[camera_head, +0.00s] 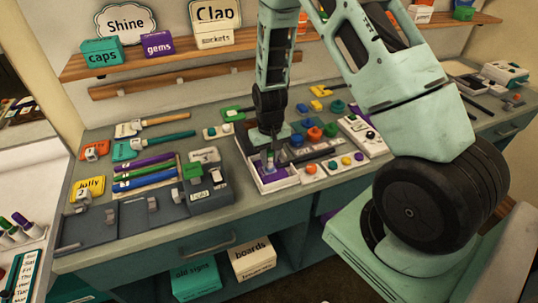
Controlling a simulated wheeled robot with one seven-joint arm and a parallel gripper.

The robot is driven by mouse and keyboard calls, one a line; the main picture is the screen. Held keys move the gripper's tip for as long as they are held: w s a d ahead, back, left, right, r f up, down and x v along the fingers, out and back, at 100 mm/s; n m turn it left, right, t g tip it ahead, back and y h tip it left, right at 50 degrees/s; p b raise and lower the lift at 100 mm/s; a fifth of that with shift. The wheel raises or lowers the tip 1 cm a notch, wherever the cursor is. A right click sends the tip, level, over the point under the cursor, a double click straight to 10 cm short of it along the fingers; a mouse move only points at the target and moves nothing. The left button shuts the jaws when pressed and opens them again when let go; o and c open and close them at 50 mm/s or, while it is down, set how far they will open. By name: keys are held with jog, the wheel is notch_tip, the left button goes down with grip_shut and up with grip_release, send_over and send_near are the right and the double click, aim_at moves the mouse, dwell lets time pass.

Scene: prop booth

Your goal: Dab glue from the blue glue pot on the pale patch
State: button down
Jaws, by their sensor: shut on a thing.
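My gripper (268,150) points down over the middle of the bench. It is shut on a small, slim pale and teal thing (269,161), partly hidden by the fingers. The thing's lower end is over or in a white tray with a purple inside (272,182); I cannot tell whether it touches. A small blue round thing (297,140) stands just right of the gripper; I cannot tell whether it is the blue glue pot. I cannot clearly pick out the pale patch.
White panels with coloured knobs (333,165) crowd the bench to the right of my gripper. Purple, green and blue sticks (146,172) lie at the left, behind grey blocks with levers (150,212). A shelf (180,57) with boxes is above. The bench front edge is fairly clear.

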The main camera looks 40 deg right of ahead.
jog(key=shift+s, duration=0.2)
jog(key=shift+w, duration=0.2)
jog(key=shift+w+d+f, duration=0.1)
jog(key=shift+w, duration=0.2)
jog(key=shift+s, duration=0.2)
jog(key=shift+s, duration=0.35)
jog(key=shift+w, duration=0.1)
jog(key=shift+w, duration=0.45)
